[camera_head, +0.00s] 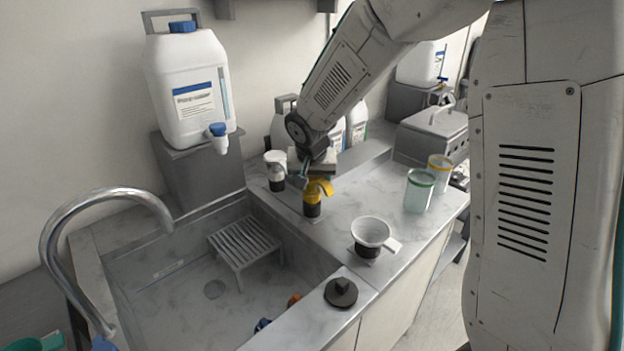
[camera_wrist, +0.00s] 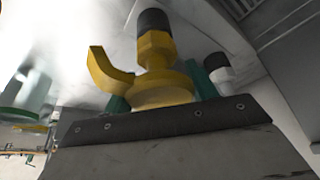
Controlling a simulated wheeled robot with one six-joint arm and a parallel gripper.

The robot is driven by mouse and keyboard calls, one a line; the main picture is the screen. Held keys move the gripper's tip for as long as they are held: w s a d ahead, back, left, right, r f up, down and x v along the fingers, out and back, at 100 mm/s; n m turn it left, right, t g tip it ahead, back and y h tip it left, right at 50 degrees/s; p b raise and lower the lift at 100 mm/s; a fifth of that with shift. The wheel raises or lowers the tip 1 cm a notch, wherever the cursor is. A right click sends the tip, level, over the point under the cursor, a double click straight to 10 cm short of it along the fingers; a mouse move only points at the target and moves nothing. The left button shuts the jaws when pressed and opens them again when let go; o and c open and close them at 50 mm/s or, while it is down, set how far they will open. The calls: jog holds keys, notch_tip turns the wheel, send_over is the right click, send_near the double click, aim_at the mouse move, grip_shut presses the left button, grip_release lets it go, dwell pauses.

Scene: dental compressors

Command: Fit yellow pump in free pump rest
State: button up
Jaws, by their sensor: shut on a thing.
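The yellow pump (camera_head: 319,187) is upright between the fingers of my gripper (camera_head: 309,183), over the counter by the sink. In the wrist view the pump (camera_wrist: 158,85), with its hooked spout and hex collar, sits between the green fingertips of my gripper (camera_wrist: 163,92). A black cylinder (camera_head: 312,209) lies directly under the pump's collar and also shows in the wrist view (camera_wrist: 154,20). I cannot tell whether this is a pump rest or the pump's own lower end, nor whether it is seated. A white pump (camera_head: 275,158) stands in a black rest (camera_head: 277,184) just left of it.
A white funnel (camera_head: 371,231) sits on a black base nearer the front. Green-rimmed (camera_head: 419,190) and yellow-rimmed (camera_head: 438,170) jars stand right. The sink (camera_head: 185,290) holds a grey rack (camera_head: 243,243). A black knob (camera_head: 341,292) is on the front ledge. Bottles (camera_head: 357,122) stand behind my gripper.

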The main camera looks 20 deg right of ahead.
aim_at(312, 179)
jog(key=shift+f, duration=0.55)
jog(key=o, duration=1.1)
jog(key=v, duration=0.7)
jog(key=shift+s+r, duration=0.15)
jog(key=shift+r, duration=0.2)
